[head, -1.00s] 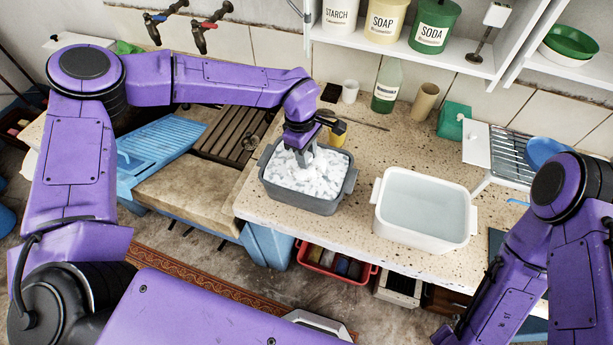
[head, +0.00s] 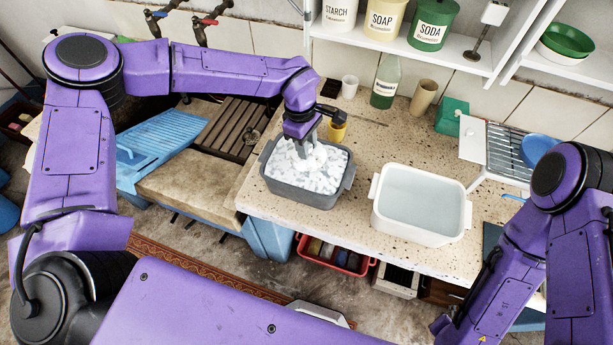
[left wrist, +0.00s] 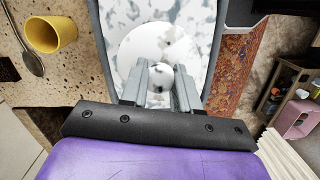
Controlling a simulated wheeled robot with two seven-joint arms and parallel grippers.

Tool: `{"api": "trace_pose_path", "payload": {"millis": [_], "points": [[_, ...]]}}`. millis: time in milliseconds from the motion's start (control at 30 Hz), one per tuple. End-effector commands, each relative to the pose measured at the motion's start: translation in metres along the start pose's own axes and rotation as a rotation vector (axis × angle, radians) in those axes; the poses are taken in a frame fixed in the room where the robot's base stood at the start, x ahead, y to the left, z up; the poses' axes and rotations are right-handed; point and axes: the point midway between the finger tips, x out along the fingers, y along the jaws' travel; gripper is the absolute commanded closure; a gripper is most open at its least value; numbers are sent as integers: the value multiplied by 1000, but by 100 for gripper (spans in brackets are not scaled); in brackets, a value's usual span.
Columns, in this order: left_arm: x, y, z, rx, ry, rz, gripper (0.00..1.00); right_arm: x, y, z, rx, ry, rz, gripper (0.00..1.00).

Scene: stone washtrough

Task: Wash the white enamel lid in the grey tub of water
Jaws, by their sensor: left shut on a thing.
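The grey tub (head: 310,197) stands on the speckled counter, filled with water under white suds. My left gripper (head: 308,150) points down into it. In the left wrist view my left gripper (left wrist: 170,78) is shut on the round knob of the white enamel lid (left wrist: 143,43). The lid is at the suds, partly covered by foam and the fingers; how deep it sits I cannot tell. In the head view the lid (head: 316,158) barely stands out from the foam. My right arm is at the right, its gripper out of view.
A white tub of clear water (head: 422,205) stands to the right of the grey tub. A yellow cup (head: 338,132) is close behind the grey tub. A white cup (head: 349,87), green bottle (head: 386,84) and dish rack (head: 507,150) stand further back. A shelf hangs above.

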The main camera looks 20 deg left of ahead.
Motion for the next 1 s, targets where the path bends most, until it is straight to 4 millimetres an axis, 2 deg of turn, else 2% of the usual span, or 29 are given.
{"api": "trace_pose_path", "payload": {"millis": [167, 367, 533, 1000], "points": [[-3, 0, 0, 0, 0, 1, 100, -3, 0, -1, 0, 0, 0, 52], [-27, 0, 3, 0, 0, 1, 100, -25, 2, -10, 0, 0, 0, 52], [-41, 0, 5, 0, 0, 1, 100, -29, 3, -12, 0, 0, 0, 52], [-40, 0, 5, 0, 0, 0, 100, -28, 2, -12, 0, 0, 0, 52]]}}
